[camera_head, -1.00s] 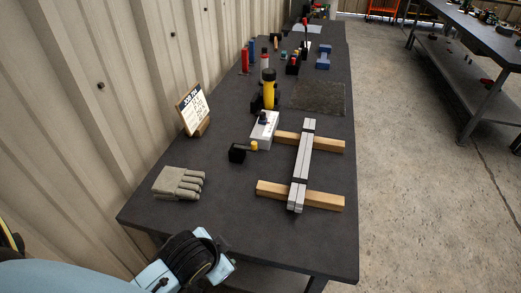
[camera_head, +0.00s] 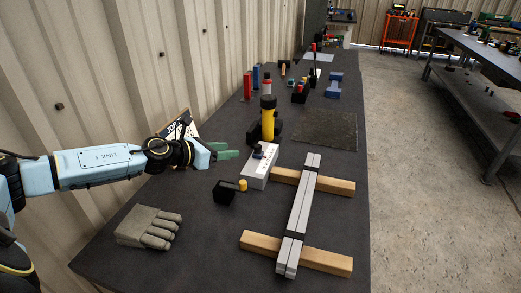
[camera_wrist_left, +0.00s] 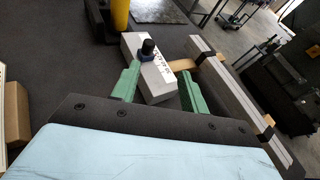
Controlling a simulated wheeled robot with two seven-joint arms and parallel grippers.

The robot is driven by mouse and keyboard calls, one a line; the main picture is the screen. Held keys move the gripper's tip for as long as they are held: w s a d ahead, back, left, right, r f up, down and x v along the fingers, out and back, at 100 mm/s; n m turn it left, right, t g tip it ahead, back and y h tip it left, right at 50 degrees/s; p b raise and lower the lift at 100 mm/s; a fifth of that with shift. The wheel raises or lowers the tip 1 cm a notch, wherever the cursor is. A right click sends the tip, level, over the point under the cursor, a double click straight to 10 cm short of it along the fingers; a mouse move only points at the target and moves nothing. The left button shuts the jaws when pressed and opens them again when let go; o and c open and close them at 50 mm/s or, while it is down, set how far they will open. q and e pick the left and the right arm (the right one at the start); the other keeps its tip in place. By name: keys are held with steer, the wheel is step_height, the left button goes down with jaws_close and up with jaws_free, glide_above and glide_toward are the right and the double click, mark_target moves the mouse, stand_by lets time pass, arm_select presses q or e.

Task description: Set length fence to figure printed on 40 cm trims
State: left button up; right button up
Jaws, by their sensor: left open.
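My left gripper (camera_head: 226,153) is open and empty, with green fingers, above the bench just left of a white block (camera_head: 254,178) with a dark knob. In the left wrist view the block (camera_wrist_left: 157,82) lies beyond and between the fingers (camera_wrist_left: 158,88), apart from them as far as I can tell. A job card (camera_head: 178,124) leans near the wall, partly hidden behind my left arm. Two grey rails (camera_head: 305,205) lie across two wooden battens (camera_head: 325,262). My right gripper is not in view.
A black block with a yellow knob (camera_head: 224,192) and a grey glove (camera_head: 149,227) lie in front. A yellow-and-black tool (camera_head: 267,120) stands behind the white block. A dark mat (camera_head: 325,130) lies farther back. The corrugated wall bounds the left side.

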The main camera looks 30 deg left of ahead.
arm_select(q)
steer(key=a+m, duration=0.1)
steer(key=a, duration=0.1)
steer(key=p, duration=0.1)
glide_toward(255, 148)
steer(key=w, duration=0.2)
steer(key=shift+m+g, duration=0.3)
steer(key=x, duration=0.8)
steer(key=shift+s+d, duration=0.1)
steer(key=shift+d, duration=0.15)
jaws_close()
